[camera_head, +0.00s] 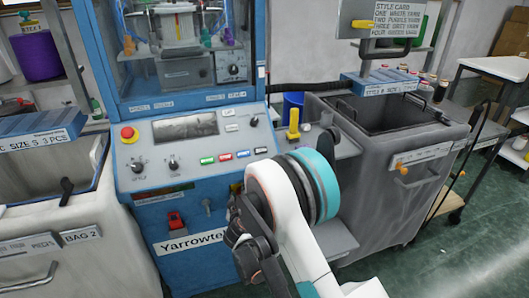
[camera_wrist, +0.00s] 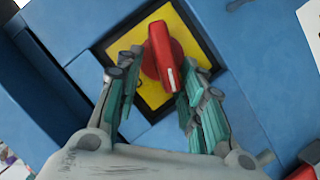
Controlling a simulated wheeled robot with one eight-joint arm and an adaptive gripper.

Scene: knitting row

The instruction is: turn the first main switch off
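The main switch is a red rotary handle (camera_wrist: 163,55) on a yellow square plate (camera_wrist: 148,98) in a dark frame on a blue panel. In the wrist view the handle stands nearly upright in the picture, slightly tilted, with a white mark near its lower end. My gripper (camera_wrist: 160,70) is open, one teal-padded finger on each side of the handle's lower part. The right finger looks very close; I cannot tell whether it touches. In the head view my gripper (camera_head: 240,215) is at the blue machine's front (camera_head: 155,205), and my arm hides part of that front.
The machine's panel carries a red-and-yellow emergency button (camera_head: 129,134), knobs and coloured push buttons. A red fitting (camera_head: 176,219) sits lower on its front. Grey bins stand left (camera_head: 75,235) and right (camera_head: 385,190). Green floor (camera_head: 480,225) is open at the right.

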